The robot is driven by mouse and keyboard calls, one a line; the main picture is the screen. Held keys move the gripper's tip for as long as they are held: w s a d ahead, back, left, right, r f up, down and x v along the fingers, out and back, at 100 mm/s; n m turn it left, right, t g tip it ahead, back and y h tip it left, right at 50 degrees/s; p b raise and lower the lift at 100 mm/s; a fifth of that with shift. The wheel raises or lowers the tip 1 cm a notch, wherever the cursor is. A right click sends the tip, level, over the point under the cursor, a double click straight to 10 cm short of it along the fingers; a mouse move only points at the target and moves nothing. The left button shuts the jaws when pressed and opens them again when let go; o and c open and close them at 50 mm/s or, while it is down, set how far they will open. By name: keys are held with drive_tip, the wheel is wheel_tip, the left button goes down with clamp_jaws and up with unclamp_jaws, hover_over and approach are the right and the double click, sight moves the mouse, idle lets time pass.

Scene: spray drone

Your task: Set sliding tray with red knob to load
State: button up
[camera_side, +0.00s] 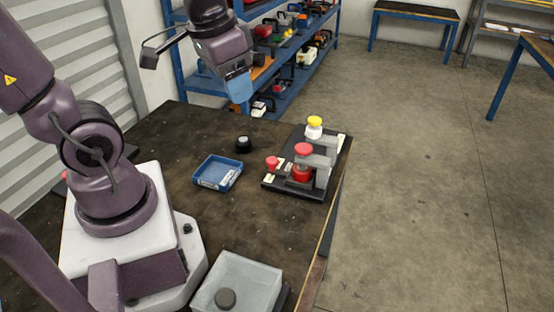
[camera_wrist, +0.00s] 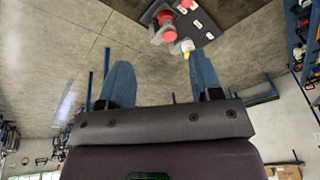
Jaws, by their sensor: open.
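A fixture with a black base plate (camera_side: 312,193) stands near the table's right edge. A small red knob (camera_side: 272,162) sits at its left side, by white labels. A larger red knob (camera_side: 304,149) stands above a red part, and a yellow knob (camera_side: 315,121) tops a white part behind. I cannot tell which part is the sliding tray. The fixture shows upside down at the top of the wrist view, with a red part (camera_wrist: 168,32) and the yellow knob (camera_wrist: 187,55). My gripper (camera_side: 238,92) is open and empty, high above the table's back; its blue fingers show in the wrist view (camera_wrist: 162,78).
A blue bin (camera_side: 218,173) lies left of the fixture, with a small dark round object (camera_side: 243,144) behind it. A blue shelf (camera_side: 290,60) stands behind. Table between bin and fixture is clear.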

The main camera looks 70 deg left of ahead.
drive_tip(key=w+a+f+m+g, duration=0.2)
drive_tip(key=w+a+f+m, duration=0.1)
drive_tip(key=a+f, duration=0.1)
drive_tip(key=m+h, duration=0.1)
drive_tip(key=m, duration=2.4)
hover_over(272, 159)
wheel_tip(272, 159, down, 10)
drive_tip(key=shift+g, duration=0.4)
wheel_tip(272, 159, down, 13)
drive_tip(key=shift+r, duration=0.15)
